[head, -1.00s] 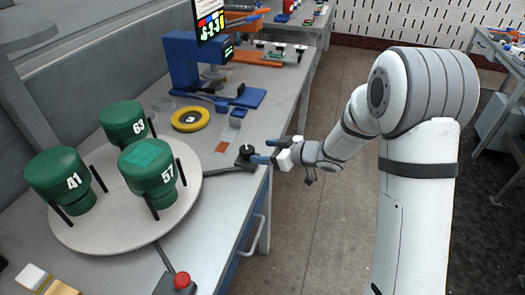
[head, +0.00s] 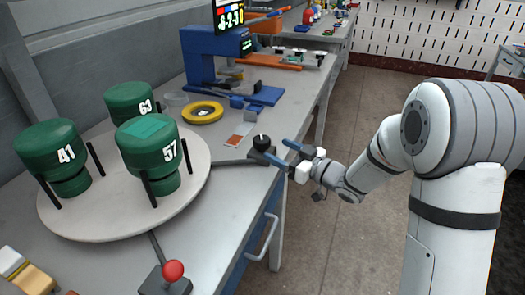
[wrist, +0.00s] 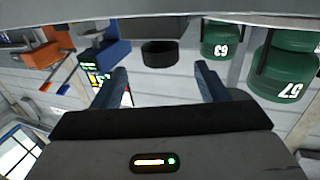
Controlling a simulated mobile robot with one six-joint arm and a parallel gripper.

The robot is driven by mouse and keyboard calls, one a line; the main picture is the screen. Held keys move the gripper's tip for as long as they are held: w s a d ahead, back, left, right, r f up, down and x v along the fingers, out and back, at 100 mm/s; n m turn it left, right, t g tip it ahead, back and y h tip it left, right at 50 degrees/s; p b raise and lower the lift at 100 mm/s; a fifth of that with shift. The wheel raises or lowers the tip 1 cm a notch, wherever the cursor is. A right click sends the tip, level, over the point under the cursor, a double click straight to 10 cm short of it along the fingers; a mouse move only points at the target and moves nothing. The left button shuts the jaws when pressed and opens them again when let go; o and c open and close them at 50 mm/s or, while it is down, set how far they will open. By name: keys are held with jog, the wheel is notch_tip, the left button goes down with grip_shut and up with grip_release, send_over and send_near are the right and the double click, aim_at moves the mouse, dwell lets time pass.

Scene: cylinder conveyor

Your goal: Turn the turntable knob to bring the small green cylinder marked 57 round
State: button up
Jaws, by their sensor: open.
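The green cylinder marked 57 (head: 154,160) stands on the round pale turntable (head: 100,226), at its right front. Green cylinders marked 41 (head: 52,155) and 63 (head: 128,98) stand on it too. Cylinder 57 also shows at the right of the wrist view (wrist: 285,70). The black knob (head: 262,143) sits at the table edge, on a dark arm running toward the turntable. My gripper (head: 278,152) is open beside the knob. In the wrist view the dark knob (wrist: 160,53) appears between and beyond the two blue fingers, touching neither as far as I can see.
A red-topped joystick (head: 173,272) stands at the front edge. A yellow tape ring (head: 203,112) and a blue press (head: 215,60) lie behind the turntable.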

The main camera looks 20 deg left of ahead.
aim_at(269, 145)
jog(key=x, duration=0.7)
jog(key=shift+a, duration=0.15)
jog(key=c, duration=1)
